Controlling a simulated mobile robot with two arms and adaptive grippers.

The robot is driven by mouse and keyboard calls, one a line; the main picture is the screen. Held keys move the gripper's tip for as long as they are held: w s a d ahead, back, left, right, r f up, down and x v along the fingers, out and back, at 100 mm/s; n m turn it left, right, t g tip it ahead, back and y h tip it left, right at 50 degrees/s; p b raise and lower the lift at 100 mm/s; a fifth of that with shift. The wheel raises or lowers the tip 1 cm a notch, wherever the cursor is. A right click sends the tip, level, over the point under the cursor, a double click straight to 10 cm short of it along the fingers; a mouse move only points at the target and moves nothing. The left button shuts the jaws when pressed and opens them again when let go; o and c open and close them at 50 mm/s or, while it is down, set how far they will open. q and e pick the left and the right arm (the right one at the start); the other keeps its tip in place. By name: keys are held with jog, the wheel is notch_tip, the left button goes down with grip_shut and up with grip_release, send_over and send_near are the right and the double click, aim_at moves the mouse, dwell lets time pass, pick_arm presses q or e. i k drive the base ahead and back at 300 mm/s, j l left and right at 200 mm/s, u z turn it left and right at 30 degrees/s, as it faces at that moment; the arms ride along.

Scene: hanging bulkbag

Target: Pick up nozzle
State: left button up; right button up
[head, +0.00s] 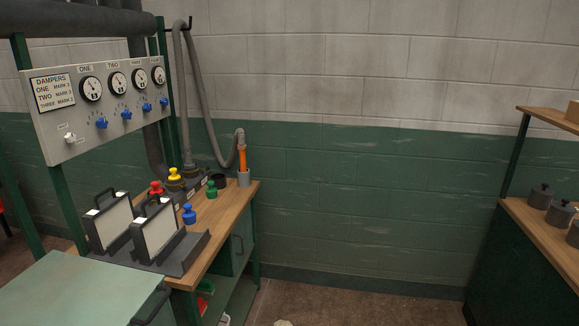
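The nozzle (242,158) has an orange body and a grey bent top joined to a grey hose (207,110). It stands upright with its lower end in a small grey cup (244,179) at the far right corner of the wooden workbench (213,236). The hose loops up to a hook on the wall and comes down to a fitting on the bench. Neither of my grippers shows in the head view.
Red (156,188), yellow (174,174), green (212,189) and blue (189,214) knobbed pieces stand on the bench. Two framed panels (155,231) stand in front. A damper gauge panel (100,103) rises at left. The floor (350,303) right of the bench is mostly clear. Shelves (540,225) with dark weights stand at right.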

aim_at(241, 147)
jog(key=i, duration=2)
